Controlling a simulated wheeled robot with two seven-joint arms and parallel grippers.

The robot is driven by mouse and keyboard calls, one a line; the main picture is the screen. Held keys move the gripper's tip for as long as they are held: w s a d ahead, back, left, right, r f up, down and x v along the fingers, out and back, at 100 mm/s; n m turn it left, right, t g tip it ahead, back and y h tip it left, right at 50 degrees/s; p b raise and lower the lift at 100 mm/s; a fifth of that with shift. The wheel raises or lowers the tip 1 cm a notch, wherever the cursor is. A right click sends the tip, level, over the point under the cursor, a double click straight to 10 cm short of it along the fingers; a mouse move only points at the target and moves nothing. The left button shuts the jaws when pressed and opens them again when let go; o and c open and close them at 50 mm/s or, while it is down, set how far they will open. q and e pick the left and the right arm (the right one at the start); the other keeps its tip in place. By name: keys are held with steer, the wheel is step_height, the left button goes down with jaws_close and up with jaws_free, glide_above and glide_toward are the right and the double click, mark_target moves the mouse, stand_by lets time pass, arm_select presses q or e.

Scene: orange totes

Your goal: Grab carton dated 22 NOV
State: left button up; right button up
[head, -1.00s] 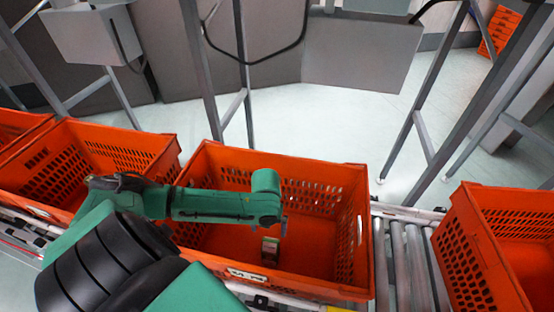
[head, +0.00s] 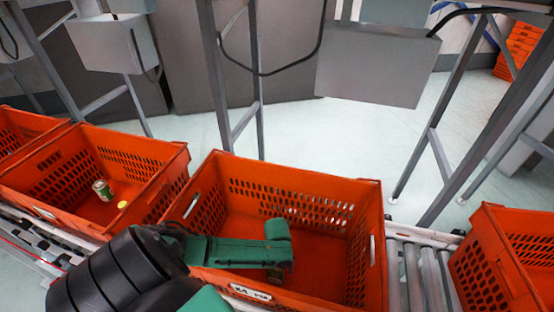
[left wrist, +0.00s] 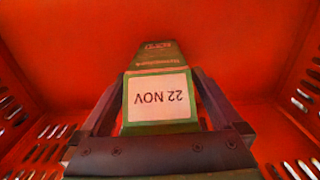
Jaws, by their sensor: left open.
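The carton (left wrist: 160,60) is green with a white label reading "22 NOV", upside down in the left wrist view. It stands inside the middle orange tote (head: 372,240). My left gripper (left wrist: 158,78) is open, with one dark finger on each side of the carton. I cannot tell whether the fingers touch it. In the head view my left arm reaches down into this tote and the carton is hidden behind it. My right gripper is not in view.
The left tote (head: 60,212) holds a green and white can (head: 102,190) and a small yellow round item (head: 122,205). Another tote (head: 500,262) stands at right past a bare roller section (head: 412,270).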

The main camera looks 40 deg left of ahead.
arm_select(q)
steer(key=shift+r, duration=0.1)
jaws_close()
